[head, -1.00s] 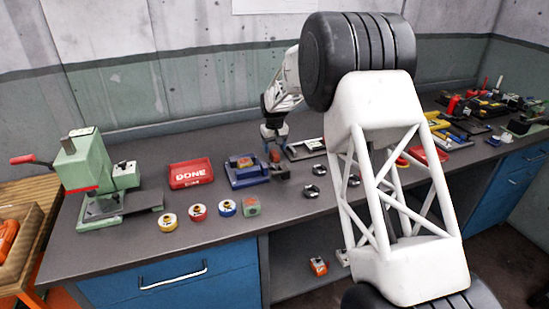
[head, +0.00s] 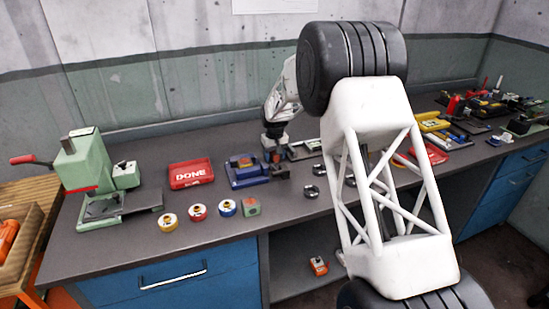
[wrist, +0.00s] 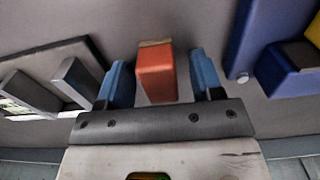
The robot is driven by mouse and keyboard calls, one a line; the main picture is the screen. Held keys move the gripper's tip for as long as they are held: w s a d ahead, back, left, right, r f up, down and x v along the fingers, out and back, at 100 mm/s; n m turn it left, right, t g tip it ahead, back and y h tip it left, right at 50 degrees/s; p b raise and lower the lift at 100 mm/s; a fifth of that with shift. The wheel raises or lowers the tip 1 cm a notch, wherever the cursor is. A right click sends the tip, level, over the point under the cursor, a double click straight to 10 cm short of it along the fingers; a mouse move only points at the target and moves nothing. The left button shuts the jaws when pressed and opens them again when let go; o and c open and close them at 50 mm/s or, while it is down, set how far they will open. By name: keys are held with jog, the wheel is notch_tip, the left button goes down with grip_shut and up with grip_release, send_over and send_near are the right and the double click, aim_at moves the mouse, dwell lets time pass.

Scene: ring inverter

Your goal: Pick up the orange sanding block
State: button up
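The orange sanding block (wrist: 157,75) shows in the wrist view as an orange-red block with a tan strip along its far end. It sits between the two blue fingers of my gripper (wrist: 162,82). The fingers are apart, with a narrow gap at the left and a wider one at the right, so my gripper is open around it. In the head view my gripper (head: 275,152) is low over the bench, and the block is mostly hidden there.
A blue fixture (head: 246,178) stands close by; it also shows in the wrist view (wrist: 283,72). A dark tray (head: 304,149) with grey pieces lies on the other side. A red DONE tray (head: 191,175), several coloured rings and dark metal rings (head: 311,191) lie around.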

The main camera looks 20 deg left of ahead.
aim_at(274, 153)
jog(key=c, duration=0.9)
jog(key=shift+c, duration=0.2)
jog(key=shift+r, duration=0.15)
notch_tip(274, 153, up, 10)
jog(key=shift+f, duration=0.1)
